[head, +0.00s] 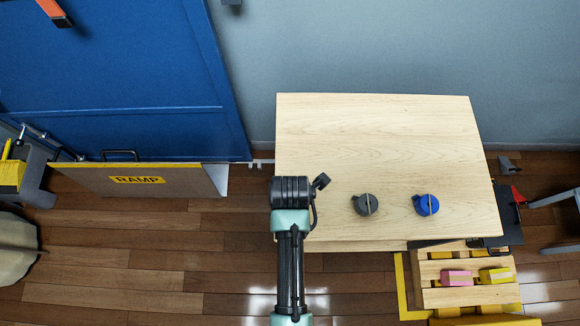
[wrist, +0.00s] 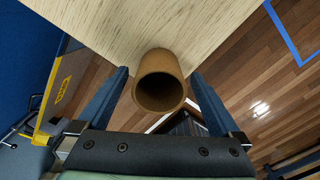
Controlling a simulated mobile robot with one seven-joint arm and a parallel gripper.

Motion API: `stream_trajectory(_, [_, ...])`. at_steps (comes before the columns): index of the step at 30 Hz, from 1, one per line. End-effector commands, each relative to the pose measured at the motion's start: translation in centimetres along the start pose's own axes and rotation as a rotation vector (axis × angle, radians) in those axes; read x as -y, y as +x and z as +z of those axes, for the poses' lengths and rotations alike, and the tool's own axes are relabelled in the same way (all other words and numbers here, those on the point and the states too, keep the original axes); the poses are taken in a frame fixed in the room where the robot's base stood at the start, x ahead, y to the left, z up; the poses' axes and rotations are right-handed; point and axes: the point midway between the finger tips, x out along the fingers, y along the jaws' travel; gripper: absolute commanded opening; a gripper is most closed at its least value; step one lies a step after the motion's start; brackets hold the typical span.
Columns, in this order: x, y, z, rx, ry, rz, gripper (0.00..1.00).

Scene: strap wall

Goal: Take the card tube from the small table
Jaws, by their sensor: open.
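The card tube (wrist: 160,62) is a brown hollow cylinder with its open end facing the wrist camera. In the wrist view it is at the corner of the pale wooden small table (wrist: 140,22). My gripper (wrist: 160,74) is open, with one dark blue finger on each side of the tube. I cannot tell if either finger touches it. In the head view the tabletop (head: 370,130) shows, but the tube does not; my arm covers the table's near left corner. My gripper's fingers do not show there either.
A dark grey strap roll (head: 365,204) and a blue strap roll (head: 427,205) lie on the table. A wooden pallet (head: 430,297) with pink (head: 456,278) and yellow (head: 495,275) bundles is at the lower right. A ramp board (head: 110,180) leans by the blue door (head: 110,60).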

Motion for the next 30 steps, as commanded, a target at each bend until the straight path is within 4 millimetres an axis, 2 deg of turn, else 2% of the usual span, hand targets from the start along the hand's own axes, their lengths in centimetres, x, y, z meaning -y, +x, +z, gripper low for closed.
stream_trajectory(3, [0.00,1.24,0.03,0.000,0.000,0.000,1.00])
stream_trajectory(11, [-0.04,1.49,0.06,0.002,0.001,0.002,1.00])
stream_trajectory(25, [-0.03,1.45,0.06,0.001,0.001,0.002,0.17])
stream_trajectory(30, [-0.04,1.45,0.07,0.001,0.001,0.002,0.15])
